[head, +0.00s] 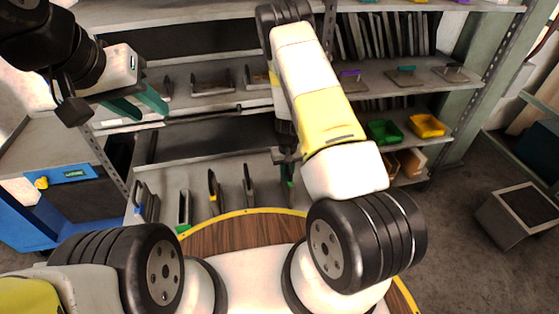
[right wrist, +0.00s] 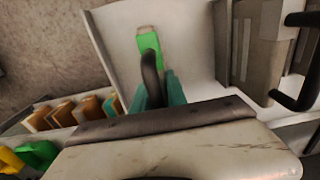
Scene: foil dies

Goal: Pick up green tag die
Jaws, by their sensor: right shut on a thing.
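The green tag die shows in the right wrist view by its bright green tag (right wrist: 148,42) and its dark curved handle (right wrist: 151,75). My right gripper (right wrist: 160,92) has its teal fingers on either side of that handle and is shut on it. In the head view my right gripper (head: 287,165) reaches down at the lower shelf, largely hidden by my arm. My left gripper (head: 135,107) is open and empty in front of the middle shelf. A pale scuffed surface with a dark edge hides part of the right fingers; I cannot tell what it is.
Several other upright dies with handles, such as one with a yellow mark (head: 214,190), stand left of my right gripper. Green (head: 384,132) and yellow (head: 427,126) bins are on the right. A blue cabinet (head: 70,205) stands at left, a grey bin (head: 515,215) on the floor.

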